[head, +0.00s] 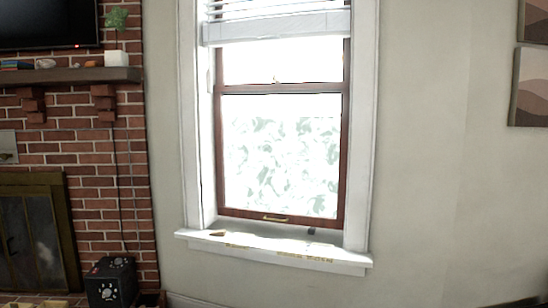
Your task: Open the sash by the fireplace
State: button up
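The sash window stands in a white frame to the right of the brick fireplace (97,180). Its lower sash (282,155) has a reddish-brown wooden border and bright glass with a leafy pattern. The sash's bottom rail (310,220) sits down at the sill, with no clear gap under it. A small brass-coloured handle (276,217) is on the bottom rail near its middle. The upper sash (282,60) is partly covered by a raised white blind (277,27). My gripper is not in view.
A black box-like device (111,283) with knobs stands on the left, before the bricks. The mantel (70,76) sticks out at upper left. The wall right of the window is clear below the pictures (530,87).

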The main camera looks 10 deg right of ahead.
aim_at(337, 224)
jog(key=i+l, duration=0.25)
jog(key=i, duration=0.35)
jog(key=i+l+u, duration=0.15)
jog(key=i, duration=0.4)
jog(key=i+l, duration=0.4)
jog(key=i, duration=0.2)
jog(key=i+l+u, duration=0.15)
jog(key=i+l, duration=0.15)
jog(key=i, duration=0.25)
jog(key=i+l, duration=0.4)
jog(key=i, duration=0.15)
jog(key=j+u, duration=0.05)
